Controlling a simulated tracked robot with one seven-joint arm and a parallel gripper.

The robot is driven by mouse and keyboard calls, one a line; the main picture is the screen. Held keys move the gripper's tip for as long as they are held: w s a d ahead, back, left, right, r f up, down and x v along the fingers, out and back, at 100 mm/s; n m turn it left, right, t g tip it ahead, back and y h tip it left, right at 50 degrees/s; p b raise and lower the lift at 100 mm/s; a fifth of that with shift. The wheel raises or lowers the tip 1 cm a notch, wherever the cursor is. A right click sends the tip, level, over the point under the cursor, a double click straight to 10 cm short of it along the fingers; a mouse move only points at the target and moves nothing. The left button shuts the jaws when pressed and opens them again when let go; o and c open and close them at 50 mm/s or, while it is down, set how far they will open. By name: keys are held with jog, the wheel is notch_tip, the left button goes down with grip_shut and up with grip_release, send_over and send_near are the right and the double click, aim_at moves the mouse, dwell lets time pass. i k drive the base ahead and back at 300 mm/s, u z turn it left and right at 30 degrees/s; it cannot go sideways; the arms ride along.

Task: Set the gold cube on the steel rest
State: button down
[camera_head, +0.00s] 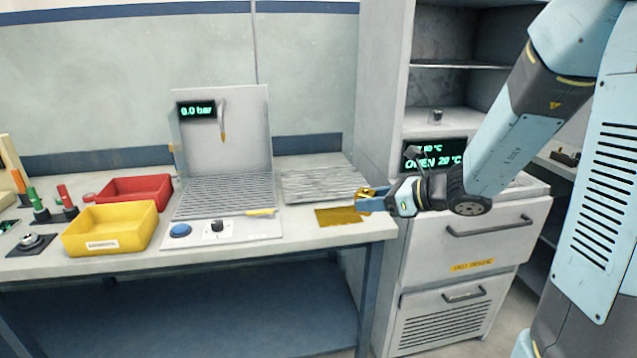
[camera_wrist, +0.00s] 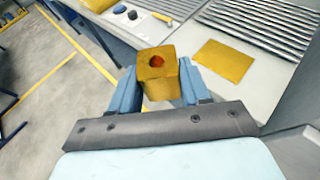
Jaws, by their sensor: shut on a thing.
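The gold cube (camera_wrist: 158,88) is held between the two blue fingers of my gripper (camera_wrist: 157,92) in the wrist view. Its top face has a round hole with a reddish inside. In the head view my gripper (camera_head: 368,200) is at the bench's right end, near the gold patch and the front right of the ribbed steel rest. The steel rest (camera_head: 322,184) is a flat grooved plate at the back right of the bench, with nothing on it. It also shows at the top right of the wrist view (camera_wrist: 262,25). The cube is apart from it.
A flat gold patch (camera_head: 339,217) lies on the bench in front of the rest. A pressure stand (camera_head: 222,130) with a ribbed base, a yellow-handled tool (camera_head: 261,212), a yellow tray (camera_head: 110,228) and a red tray (camera_head: 135,190) are farther left. A grey cabinet (camera_head: 465,240) stands at right.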

aim_at(344, 183)
jog(key=u, duration=0.05)
jog(key=i, duration=0.9)
jog(key=z, duration=0.1)
